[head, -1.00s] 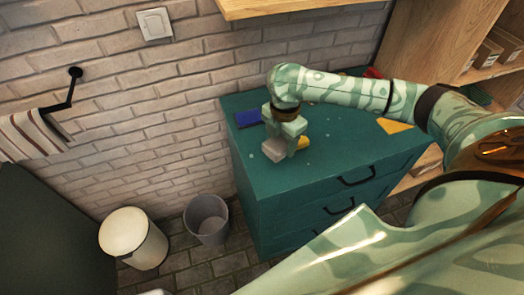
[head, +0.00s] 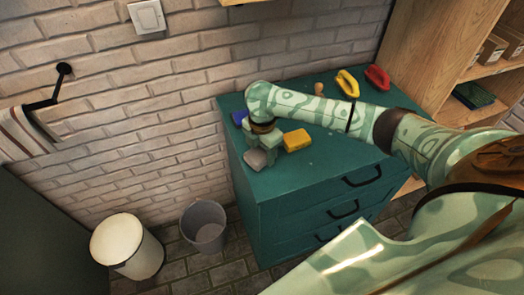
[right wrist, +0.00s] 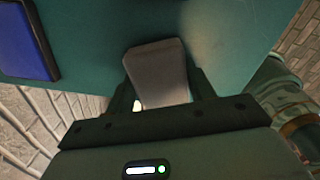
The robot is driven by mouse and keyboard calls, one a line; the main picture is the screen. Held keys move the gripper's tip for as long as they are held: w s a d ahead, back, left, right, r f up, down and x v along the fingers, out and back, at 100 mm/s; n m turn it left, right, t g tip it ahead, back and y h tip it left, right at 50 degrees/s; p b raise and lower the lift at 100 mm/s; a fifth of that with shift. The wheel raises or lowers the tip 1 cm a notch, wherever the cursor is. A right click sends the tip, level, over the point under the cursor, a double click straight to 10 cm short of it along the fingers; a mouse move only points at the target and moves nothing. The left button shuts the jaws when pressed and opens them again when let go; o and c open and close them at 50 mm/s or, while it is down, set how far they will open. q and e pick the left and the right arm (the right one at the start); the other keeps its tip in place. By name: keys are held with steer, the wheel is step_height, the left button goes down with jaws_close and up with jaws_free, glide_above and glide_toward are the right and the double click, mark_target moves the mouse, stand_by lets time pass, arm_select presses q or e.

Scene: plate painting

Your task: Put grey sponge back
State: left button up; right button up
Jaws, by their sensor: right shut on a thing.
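The grey sponge (head: 256,160) is between the fingers of my right gripper (head: 264,152), near the left edge of the green drawer unit's top (head: 300,175). In the right wrist view the grey sponge (right wrist: 158,72) stands between both fingers (right wrist: 165,92), which are shut on it. I cannot tell whether its underside touches the top. A yellow sponge (head: 297,140) lies just right of the gripper. My left gripper is not in view.
A blue block (head: 239,117) lies behind the gripper, partly hidden; it also shows in the right wrist view (right wrist: 25,40). Yellow (head: 347,83) and red (head: 377,77) handled things stand at the back right. A grey bin (head: 204,226) and white bin (head: 127,246) stand on the floor left.

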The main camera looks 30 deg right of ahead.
mark_target(262, 151)
steer(key=o, duration=0.9)
steer(key=shift+f, duration=0.15)
steer(key=shift+r, duration=0.2)
step_height(262, 151, up, 12)
steer(key=p, duration=0.5)
